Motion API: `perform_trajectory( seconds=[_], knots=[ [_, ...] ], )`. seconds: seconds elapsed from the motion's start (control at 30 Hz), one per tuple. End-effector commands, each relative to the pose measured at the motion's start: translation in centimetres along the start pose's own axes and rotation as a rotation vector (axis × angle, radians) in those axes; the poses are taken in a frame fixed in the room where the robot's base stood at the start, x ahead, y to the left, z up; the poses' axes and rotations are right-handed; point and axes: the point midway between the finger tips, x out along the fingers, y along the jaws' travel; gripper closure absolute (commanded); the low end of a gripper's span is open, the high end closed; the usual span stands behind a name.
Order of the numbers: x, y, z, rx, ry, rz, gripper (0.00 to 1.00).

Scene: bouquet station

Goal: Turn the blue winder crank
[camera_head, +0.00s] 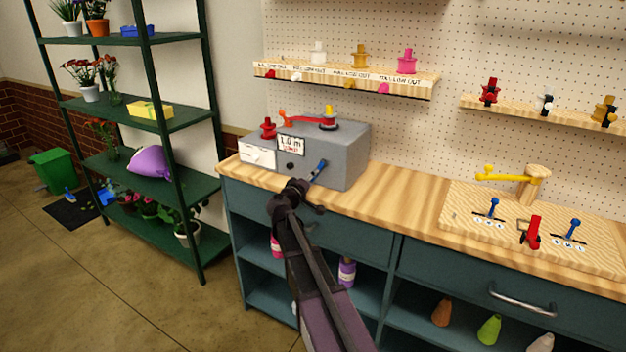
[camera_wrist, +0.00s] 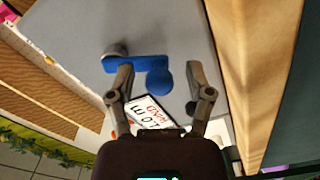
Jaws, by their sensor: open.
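The blue winder crank (camera_head: 319,170) sticks out from the front of the grey winder box (camera_head: 350,155) on the wooden bench. My gripper (camera_head: 298,186) is just in front of it and a little below. In the wrist view, my gripper (camera_wrist: 161,80) is open, with a finger on each side of the crank's blue knob (camera_wrist: 159,80). The left finger overlaps the blue crank arm (camera_wrist: 137,64) in the picture; I cannot tell if they touch. The right finger is apart from the knob. The crank's round hub (camera_wrist: 115,50) lies beyond the left finger.
A white label (camera_head: 291,145) reading "1.0 m" is on the box front. Red and yellow parts stand on the box top. A wooden panel (camera_head: 468,222) with blue levers and a red lever sits at the bench's right. A green shelf rack (camera_head: 178,150) stands left.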

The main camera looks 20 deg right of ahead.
Motion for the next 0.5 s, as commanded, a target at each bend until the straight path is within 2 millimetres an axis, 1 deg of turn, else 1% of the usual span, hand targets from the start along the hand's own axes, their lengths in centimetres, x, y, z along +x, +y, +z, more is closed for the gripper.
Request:
perform_trajectory(
  seconds=[0.17,0.27,0.37,0.5],
  knots=[
    [-0.7,0.0,0.0,0.000,0.001,0.000,0.33],
    [-1.6,0.0,0.0,0.000,0.001,0.000,0.33],
    [-2.8,0.0,0.1,0.000,0.002,-0.001,0.33],
    [-5.0,0.0,0.1,0.000,0.002,-0.001,0.33]
  ],
)
